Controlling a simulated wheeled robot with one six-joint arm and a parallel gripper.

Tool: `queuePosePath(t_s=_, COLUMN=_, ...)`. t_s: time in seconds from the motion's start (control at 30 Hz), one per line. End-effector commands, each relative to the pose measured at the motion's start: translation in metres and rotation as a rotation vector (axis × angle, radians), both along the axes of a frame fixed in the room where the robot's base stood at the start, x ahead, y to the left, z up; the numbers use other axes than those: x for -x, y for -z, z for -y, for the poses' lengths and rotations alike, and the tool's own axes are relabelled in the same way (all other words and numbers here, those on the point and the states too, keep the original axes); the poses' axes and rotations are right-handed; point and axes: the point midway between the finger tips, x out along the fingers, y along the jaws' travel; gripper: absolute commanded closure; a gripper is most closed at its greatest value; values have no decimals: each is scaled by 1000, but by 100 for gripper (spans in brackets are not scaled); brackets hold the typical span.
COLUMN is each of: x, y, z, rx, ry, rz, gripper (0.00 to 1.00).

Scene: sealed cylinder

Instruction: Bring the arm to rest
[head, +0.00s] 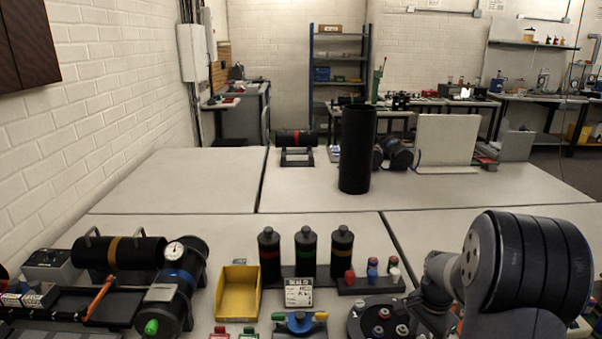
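My arm shows at the lower right in the head view, with a large dark ribbed joint and smaller grey links to its left, reaching down to the bottom edge. No gripper fingers can be made out, so I cannot see what my gripper holds, if anything. A tall black cylinder (357,150) stands upright further back on the table.
A yellow bin (238,292) sits left of the banded cylinders. A black cylinder with a gauge (175,250) lies at the left. A round dark plate (382,318) with small parts lies beside my arm. The middle tabletop (190,190) is mostly clear.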

Motion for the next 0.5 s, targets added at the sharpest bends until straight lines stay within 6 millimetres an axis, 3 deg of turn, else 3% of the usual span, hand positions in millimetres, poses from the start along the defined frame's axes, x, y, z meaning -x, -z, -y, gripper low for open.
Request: queuePosePath(t_s=0.5, x=0, y=0, z=0, rx=0, ry=-420, rz=0, gripper=53)
